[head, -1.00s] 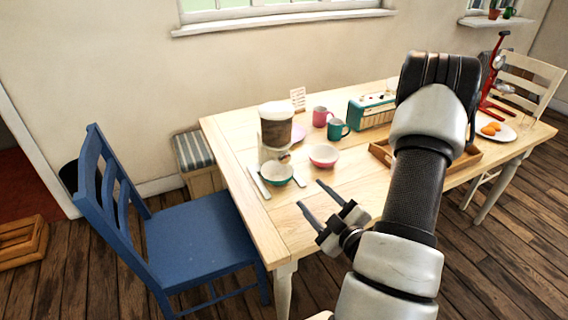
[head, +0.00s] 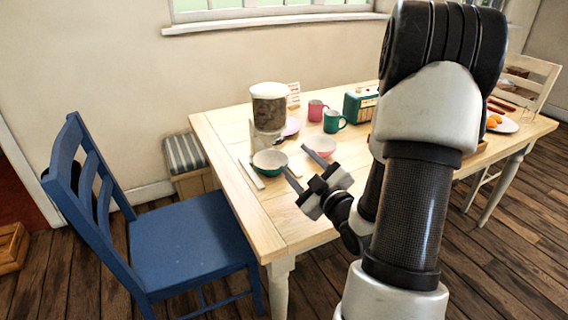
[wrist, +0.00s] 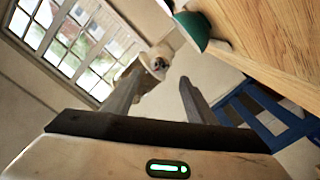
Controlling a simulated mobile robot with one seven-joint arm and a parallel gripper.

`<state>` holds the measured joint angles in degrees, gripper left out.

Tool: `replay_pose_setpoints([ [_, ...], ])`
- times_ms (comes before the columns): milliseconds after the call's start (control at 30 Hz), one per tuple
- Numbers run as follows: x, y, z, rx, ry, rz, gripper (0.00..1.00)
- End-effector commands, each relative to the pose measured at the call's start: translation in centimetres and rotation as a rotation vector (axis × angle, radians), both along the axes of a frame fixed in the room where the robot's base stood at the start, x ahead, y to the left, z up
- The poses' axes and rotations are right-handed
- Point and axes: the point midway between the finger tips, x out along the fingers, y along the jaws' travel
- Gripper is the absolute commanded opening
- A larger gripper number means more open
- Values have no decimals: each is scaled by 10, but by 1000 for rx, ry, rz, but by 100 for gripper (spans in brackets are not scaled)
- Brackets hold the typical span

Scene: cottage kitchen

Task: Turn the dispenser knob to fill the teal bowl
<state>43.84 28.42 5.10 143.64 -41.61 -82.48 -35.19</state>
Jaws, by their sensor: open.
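The dispenser (head: 270,112) stands upright near the table's left end, with a white lid, dark contents and a pale base. The teal bowl (head: 270,163) sits on the table at its front, and its teal side also shows at the top of the wrist view (wrist: 194,30). My gripper (head: 295,160) is open and empty, in front of and right of the bowl in the head view. In the wrist view its fingers (wrist: 161,73) point toward the tilted dispenser (wrist: 158,52), apart from it. A small round pale part, perhaps the knob, shows between the fingertips.
A pink bowl (head: 320,147) is just behind my gripper. A pink mug (head: 317,110), a teal mug (head: 334,121) and a teal radio (head: 360,103) stand farther back. Cutlery lies beside the teal bowl. A blue chair (head: 180,235) stands at the table's left; the front-left tabletop is clear.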

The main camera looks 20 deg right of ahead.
Motion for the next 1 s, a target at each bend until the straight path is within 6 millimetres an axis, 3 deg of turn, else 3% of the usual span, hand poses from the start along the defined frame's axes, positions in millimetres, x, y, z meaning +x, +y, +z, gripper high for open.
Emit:
replay_pose_setpoints([
  [100,29,3,2,1,-1,6,51],
  [333,66,3,1,2,1,3,51],
  [500,78,3,1,3,2,2,51],
  [800,80,3,1,3,3,2,51],
  [1000,80,3,1,2,3,2,19],
])
